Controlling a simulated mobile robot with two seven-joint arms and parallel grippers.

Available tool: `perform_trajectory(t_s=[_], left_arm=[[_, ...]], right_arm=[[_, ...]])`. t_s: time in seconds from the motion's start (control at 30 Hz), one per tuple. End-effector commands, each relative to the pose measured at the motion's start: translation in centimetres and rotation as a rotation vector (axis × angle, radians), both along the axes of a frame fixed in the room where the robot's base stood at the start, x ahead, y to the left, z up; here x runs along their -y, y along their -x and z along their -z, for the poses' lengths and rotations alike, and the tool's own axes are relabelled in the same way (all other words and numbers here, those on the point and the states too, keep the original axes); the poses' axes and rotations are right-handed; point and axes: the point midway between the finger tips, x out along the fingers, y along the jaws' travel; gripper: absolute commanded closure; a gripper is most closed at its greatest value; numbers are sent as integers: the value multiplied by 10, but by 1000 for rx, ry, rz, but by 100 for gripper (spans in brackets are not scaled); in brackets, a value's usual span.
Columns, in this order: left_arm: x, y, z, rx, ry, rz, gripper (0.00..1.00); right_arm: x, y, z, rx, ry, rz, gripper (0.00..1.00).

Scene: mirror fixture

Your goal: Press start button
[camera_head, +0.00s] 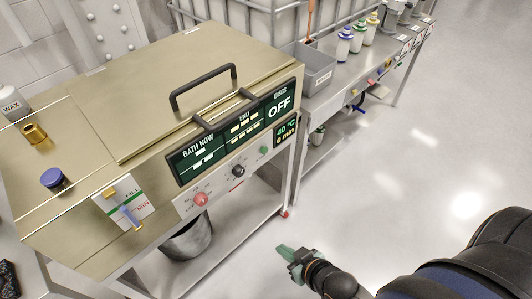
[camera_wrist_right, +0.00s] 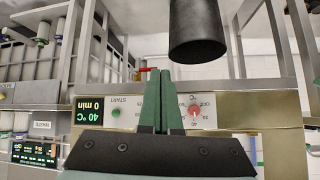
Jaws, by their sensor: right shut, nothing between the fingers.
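The start button is a small green button (camera_head: 264,149) at the right end of the front control panel of a beige bath machine (camera_head: 130,130). In the right wrist view the green button (camera_wrist_right: 117,112) shows beside its START label, left of the fingers. My right gripper (camera_head: 283,250) is in front of the machine, low and apart from the panel, with empty floor around it. Its green fingers (camera_wrist_right: 160,78) are together with nothing between them. Nothing covers the button in either view. My left gripper is not in view.
A red knob (camera_head: 201,199) and a black knob (camera_head: 238,170) share the panel, with a display reading OFF (camera_head: 280,104) above. A dark bucket (camera_head: 187,240) stands under the machine. A bench (camera_head: 345,85) with bottles and a grey bin is behind. Floor to the right is clear.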

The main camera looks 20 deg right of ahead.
Motion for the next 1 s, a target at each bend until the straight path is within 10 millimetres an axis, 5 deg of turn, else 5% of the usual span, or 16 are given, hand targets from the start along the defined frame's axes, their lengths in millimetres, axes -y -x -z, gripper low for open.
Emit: perform_trajectory(t_s=[0.23, 0.6, 1.0], left_arm=[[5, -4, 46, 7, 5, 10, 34], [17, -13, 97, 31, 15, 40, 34], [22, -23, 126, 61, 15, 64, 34]], right_arm=[[20, -57, 19, 59, -120, 236, 100], [69, -135, 6, 266, -413, 682, 100], [112, -170, -31, 539, -751, 994, 100]])
